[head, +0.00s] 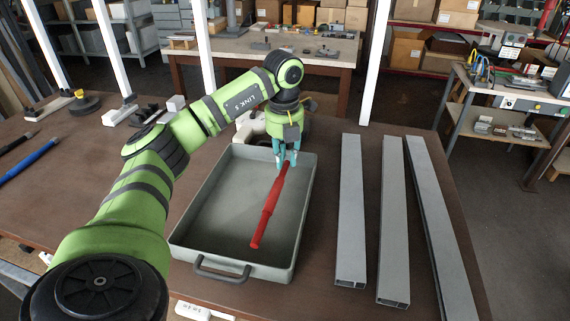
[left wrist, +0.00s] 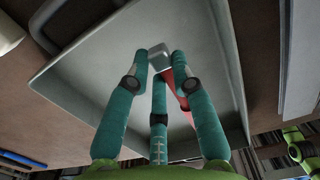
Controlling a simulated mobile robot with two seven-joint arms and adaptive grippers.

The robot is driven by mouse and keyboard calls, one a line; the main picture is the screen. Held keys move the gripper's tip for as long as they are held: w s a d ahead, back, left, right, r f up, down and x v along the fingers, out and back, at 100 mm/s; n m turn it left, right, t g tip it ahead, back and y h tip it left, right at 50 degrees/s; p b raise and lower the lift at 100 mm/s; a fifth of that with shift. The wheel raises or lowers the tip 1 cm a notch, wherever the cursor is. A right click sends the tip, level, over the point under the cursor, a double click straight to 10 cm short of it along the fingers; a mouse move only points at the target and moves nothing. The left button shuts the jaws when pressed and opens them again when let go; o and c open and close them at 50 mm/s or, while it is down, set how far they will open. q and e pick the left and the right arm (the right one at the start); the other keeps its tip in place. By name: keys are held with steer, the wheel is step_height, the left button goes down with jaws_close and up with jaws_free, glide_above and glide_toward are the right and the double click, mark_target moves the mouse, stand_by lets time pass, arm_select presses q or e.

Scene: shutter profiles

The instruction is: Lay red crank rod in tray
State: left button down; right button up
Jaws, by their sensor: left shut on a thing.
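The red crank rod (head: 268,210) slants over the inside of the grey tray (head: 187,219), its upper end at my left gripper (head: 286,158). My left gripper is shut on that end with its teal fingers, above the tray's far right part. The rod's lower end is near the tray's front right; I cannot tell whether it touches the floor. In the left wrist view, the fingertips (left wrist: 163,62) close around a small grey block-like piece (left wrist: 158,54), and the red rod (left wrist: 179,92) is partly hidden behind a finger. My right gripper is not in view.
Several long grey profiles (head: 393,220) lie to the right of the tray. Blue (head: 28,163) and black rods lie at the far left. The tray's left half is empty. The tray handle (head: 222,274) faces the front.

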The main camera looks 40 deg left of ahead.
arm_select(q)
step_height(320, 180, down, 3)
steer(key=shift+f+p, duration=0.2)
steer(key=shift+p, duration=0.5)
steer(key=shift+f, duration=0.15)
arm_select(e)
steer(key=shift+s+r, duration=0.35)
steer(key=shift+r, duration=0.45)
arm_select(q)
steer(key=shift+f, duration=0.1)
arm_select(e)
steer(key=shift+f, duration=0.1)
arm_select(q)
steer(key=c, duration=1.1)
jaws_free()
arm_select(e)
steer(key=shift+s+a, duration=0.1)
arm_select(q)
steer(key=shift+o, duration=0.2)
